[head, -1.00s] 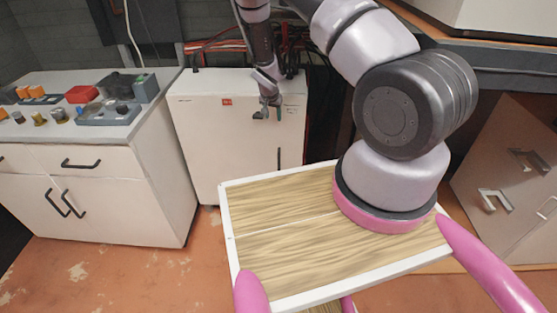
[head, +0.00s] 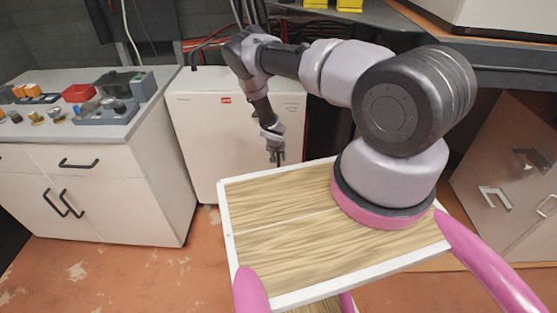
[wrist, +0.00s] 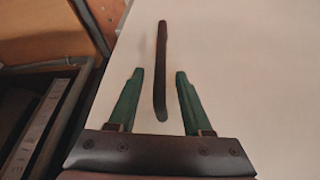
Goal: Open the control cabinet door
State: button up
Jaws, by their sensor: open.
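The white control cabinet (head: 215,130) stands behind my wooden base top in the head view, with its door facing me and looking shut. Its dark bar handle (wrist: 161,70) runs lengthwise on the pale door in the wrist view. My gripper (head: 276,155) is in front of the door's right side, and it hides the handle in the head view. In the wrist view my gripper (wrist: 156,73) has its two green fingers apart, one on each side of the handle's near end. I cannot tell whether either finger touches the handle.
A white counter (head: 105,170) with drawers and black handles stands at the left, bearing a red bin (head: 81,94) and several small parts. Red cables run behind the cabinet. A grey cabinet with handles (head: 500,175) is at the right. Orange floor is clear at the lower left.

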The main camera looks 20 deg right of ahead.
jog(key=shift+x, duration=1.25)
grip_shut()
dwell(0.5)
